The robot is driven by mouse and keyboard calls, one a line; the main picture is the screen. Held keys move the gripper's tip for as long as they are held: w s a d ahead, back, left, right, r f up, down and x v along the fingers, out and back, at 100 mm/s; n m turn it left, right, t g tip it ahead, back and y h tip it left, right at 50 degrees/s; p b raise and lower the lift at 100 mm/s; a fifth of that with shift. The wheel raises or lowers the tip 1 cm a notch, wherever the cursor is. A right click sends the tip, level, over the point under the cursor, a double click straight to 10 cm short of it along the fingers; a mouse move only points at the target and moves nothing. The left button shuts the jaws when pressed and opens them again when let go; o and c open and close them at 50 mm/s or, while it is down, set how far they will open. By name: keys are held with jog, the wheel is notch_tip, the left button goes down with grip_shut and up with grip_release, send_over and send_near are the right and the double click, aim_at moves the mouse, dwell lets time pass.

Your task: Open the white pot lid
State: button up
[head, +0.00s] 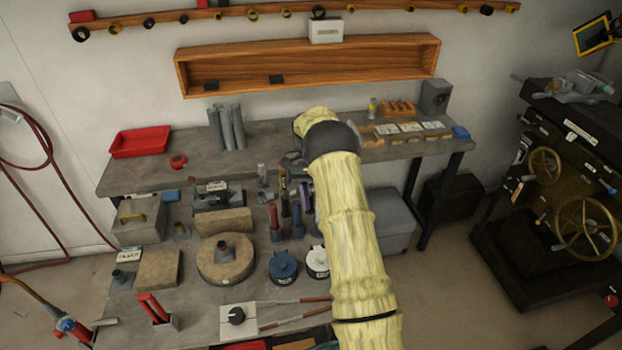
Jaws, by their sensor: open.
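The white pot (317,262) stands on the lower bench, just left of my arm, with a dark base or label low on its side. Its right edge is close to or partly behind my arm in this view. Its lid looks seated on top, but the detail is too small to be sure. My arm in its pale yellow cover reaches up from the bottom of the picture and bends beyond the pot.
A blue pot (283,267) stands close left of the white pot. A round wooden block (226,262) is farther left. Upright red-handled tools (275,222) stand behind the pots. Long-handled pliers (294,312) and a white knob box (238,318) lie in front.

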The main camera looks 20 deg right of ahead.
jog(key=a+v, duration=0.1)
jog(key=v, duration=0.6)
jog(key=shift+d, duration=0.45)
jog(key=shift+w, duration=0.15)
jog(key=s+a+r+n+t+h, duration=0.1)
jog(key=s+a+r+n+t, duration=0.2)
jog(key=s+a+n+t, duration=0.5)
jog(key=s+a+n, duration=0.1)
jog(key=s, duration=0.7)
jog(key=s+a+n+t, duration=0.1)
jog(key=s+a+n, duration=0.1)
jog(key=s, duration=0.8)
jog(key=shift+a+f+t+h, duration=0.3)
jog(key=shift+a+f+t, duration=0.15)
jog(key=shift+a, duration=0.4)
